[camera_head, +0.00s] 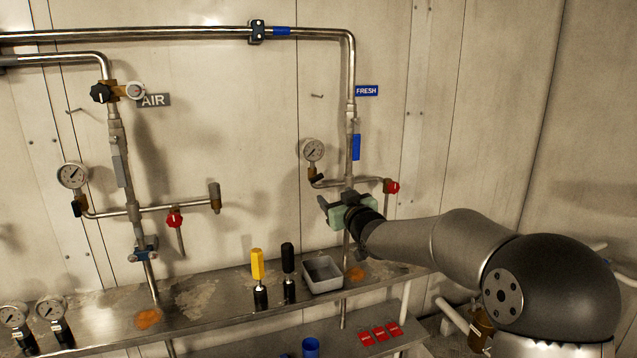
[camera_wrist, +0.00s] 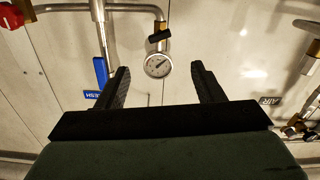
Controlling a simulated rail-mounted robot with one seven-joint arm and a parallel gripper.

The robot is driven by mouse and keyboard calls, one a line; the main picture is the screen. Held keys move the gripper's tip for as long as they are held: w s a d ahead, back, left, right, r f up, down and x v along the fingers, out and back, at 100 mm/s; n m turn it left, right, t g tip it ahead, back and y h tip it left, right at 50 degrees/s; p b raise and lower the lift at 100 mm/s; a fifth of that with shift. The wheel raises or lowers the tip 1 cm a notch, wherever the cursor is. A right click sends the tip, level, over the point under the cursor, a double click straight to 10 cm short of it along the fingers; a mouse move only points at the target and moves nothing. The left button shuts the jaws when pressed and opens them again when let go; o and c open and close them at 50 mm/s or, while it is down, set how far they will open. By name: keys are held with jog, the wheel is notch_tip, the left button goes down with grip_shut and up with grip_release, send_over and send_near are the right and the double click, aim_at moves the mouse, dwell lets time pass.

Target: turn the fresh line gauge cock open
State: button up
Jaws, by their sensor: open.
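The fresh line gauge (camera_head: 312,150) is a round white dial on a short brass stem, left of the fresh pipe. Its cock has a small black handle (camera_head: 316,178) just below the dial. In the wrist view, which is upside down, the black handle (camera_wrist: 160,35) lies slightly tilted across the stem, beyond the dial (camera_wrist: 158,66). My gripper (camera_head: 328,202) is open and empty, below the cock in the head view. In the wrist view the fingers of my gripper (camera_wrist: 160,75) stand either side of the dial, apart from the handle.
The fresh pipe has a blue lever (camera_head: 356,147) and a red knob (camera_head: 392,187) to the right. The air line (camera_head: 130,205) with its own gauge is at left. Below, a shelf (camera_head: 205,305) carries a grey tray (camera_head: 309,284) and yellow (camera_head: 257,264) and black (camera_head: 288,258) handled tools.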

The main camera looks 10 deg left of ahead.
aim_at(317, 179)
jog(key=p+x, duration=0.3)
jog(key=x, duration=1.2)
jog(key=shift+w+p, duration=0.15)
jog(key=shift+p, duration=0.25)
